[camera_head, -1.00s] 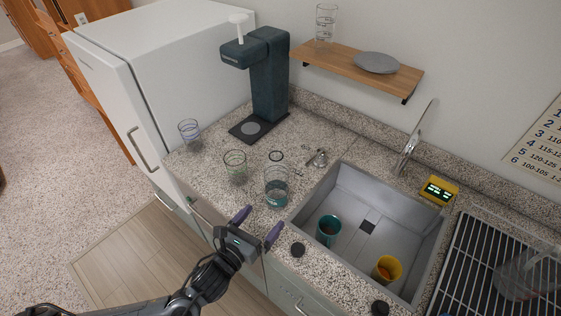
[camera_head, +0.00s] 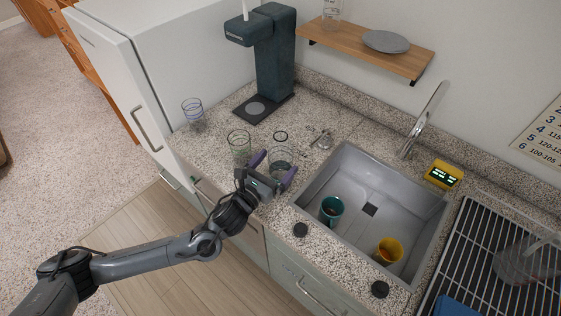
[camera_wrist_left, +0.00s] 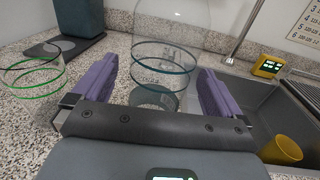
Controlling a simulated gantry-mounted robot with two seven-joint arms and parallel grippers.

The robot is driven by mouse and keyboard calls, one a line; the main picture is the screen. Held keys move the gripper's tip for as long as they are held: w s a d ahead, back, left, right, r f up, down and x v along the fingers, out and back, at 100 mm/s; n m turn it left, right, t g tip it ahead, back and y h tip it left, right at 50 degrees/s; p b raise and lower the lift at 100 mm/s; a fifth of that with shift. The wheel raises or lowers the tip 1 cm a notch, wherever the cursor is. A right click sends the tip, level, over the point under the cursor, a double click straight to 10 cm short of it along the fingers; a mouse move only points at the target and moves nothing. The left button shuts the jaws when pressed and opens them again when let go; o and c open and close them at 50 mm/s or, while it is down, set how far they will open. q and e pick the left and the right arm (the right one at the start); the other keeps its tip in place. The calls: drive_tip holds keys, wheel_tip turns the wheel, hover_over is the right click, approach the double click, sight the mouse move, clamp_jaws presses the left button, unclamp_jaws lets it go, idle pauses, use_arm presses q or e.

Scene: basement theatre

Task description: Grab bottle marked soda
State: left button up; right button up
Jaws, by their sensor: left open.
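A clear bottle with dark teal bands stands upright on the granite counter by the sink, and its upper part (camera_head: 284,153) shows behind my fingers. In the left wrist view the bottle (camera_wrist_left: 170,58) shows between the two purple fingers, slightly beyond them. I cannot read a soda mark on it. My left gripper (camera_head: 273,166) is open at the bottle, with a finger on either side; it also shows in the left wrist view (camera_wrist_left: 158,82). I cannot tell whether either finger touches it. My right gripper is not in view.
A clear green-banded vessel (camera_head: 239,145) stands just left, and a purple-banded one (camera_head: 193,113) farther left. A dark soda machine (camera_head: 274,65) stands behind. The sink (camera_head: 350,165) at right holds a teal cup (camera_head: 331,210) and a yellow cup (camera_head: 388,251).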

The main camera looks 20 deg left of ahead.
use_arm(q)
drive_tip(key=p+x, duration=0.1)
drive_tip(key=x, duration=0.3)
drive_tip(key=shift+w+d, duration=0.15)
drive_tip(key=shift+w, duration=0.1)
drive_tip(key=c, duration=1)
drive_tip(key=shift+r, duration=0.1)
